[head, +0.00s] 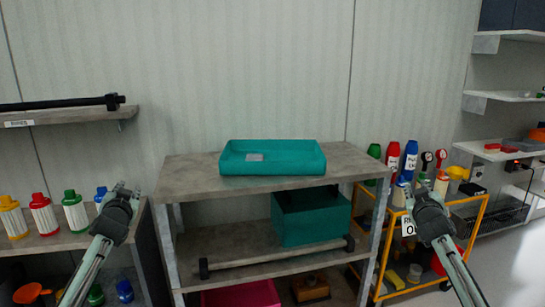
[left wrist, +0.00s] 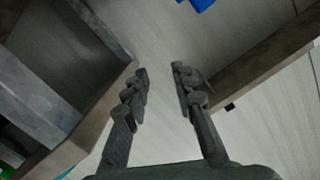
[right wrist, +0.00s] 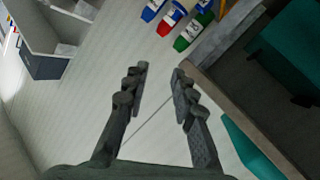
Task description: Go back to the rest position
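My left gripper (head: 122,190) is raised at the left, in front of the bottle shelf and left of the grey rack. In the left wrist view its two fingers (left wrist: 160,75) stand apart with nothing between them. My right gripper (head: 426,187) is raised at the right, in front of the orange cart. In the right wrist view its fingers (right wrist: 160,75) are also apart and empty. Both grippers appear clear of the furniture, though the exact gaps cannot be judged.
A grey rack (head: 190,175) stands in the middle with a teal tray (head: 290,167) on top and a teal bin (head: 310,222) below. Several bottles stand on the left shelf (head: 25,245). An orange cart (head: 470,235) with bottles is at the right. Open floor (head: 505,275) shows beyond it.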

